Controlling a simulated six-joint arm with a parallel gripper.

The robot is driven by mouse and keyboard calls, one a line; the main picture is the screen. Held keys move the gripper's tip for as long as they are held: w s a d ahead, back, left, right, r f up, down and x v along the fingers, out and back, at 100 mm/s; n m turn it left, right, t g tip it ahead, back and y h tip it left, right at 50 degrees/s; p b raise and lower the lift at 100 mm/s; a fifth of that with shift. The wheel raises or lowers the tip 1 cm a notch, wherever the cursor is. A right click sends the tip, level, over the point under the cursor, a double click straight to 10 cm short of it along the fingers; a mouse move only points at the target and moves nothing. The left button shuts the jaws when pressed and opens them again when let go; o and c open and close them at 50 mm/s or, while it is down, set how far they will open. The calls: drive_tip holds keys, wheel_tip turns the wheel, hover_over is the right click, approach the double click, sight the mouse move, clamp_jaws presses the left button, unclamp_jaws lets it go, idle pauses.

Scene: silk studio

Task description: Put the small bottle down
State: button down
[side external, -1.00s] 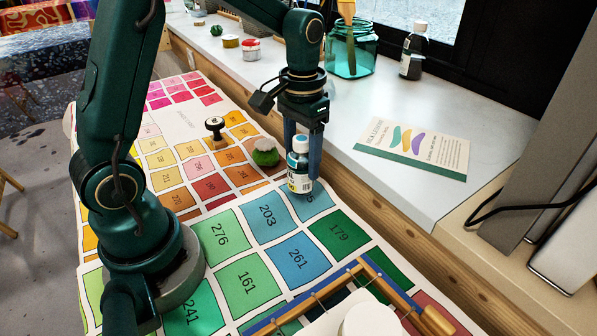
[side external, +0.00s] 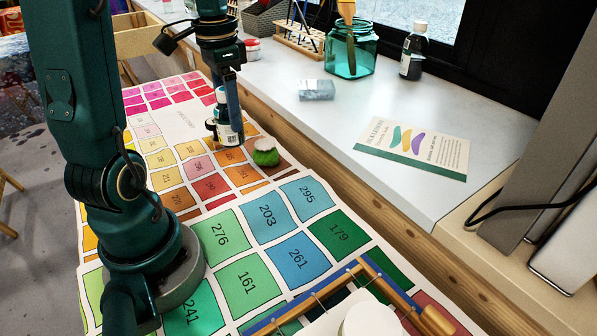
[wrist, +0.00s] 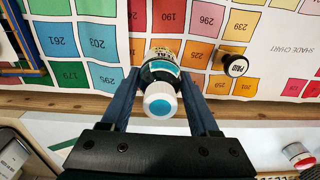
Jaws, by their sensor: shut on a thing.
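The small bottle (side external: 225,118) has a teal-and-white cap and a pale label with dark print. My gripper (side external: 229,122) is shut on it, one finger on each side, and the bottle is roughly upright. In the wrist view the bottle (wrist: 161,78) sits between my two blue fingers (wrist: 160,100), cap towards the camera. Behind it lies the shade chart (side external: 231,276) with numbered colour squares. I cannot tell exactly how far the bottle's base is from the chart.
A dark-knobbed stamp (wrist: 235,65) stands on the chart beside the bottle. The sill (side external: 350,108) holds a clear block (side external: 316,90), a teal jar (side external: 350,55), a dark bottle (side external: 412,55) and a leaflet (side external: 415,148). The blue-square area is clear.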

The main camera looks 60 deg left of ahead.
drive_tip(key=s+a+f+n, duration=0.2)
drive_tip(key=s+a, duration=0.3)
drive_tip(key=s, duration=0.1)
drive_tip(key=shift+s+a+f, duration=0.1)
drive_tip(key=shift+a+f, duration=0.05)
drive_tip(key=shift+f, duration=1.75)
drive_tip(key=shift+s+a+f, duration=0.1)
drive_tip(key=shift+a+f, duration=0.05)
drive_tip(key=shift+f, duration=1.75)
drive_tip(key=shift+f, duration=0.15)
drive_tip(key=shift+c, duration=0.6)
unclamp_jaws()
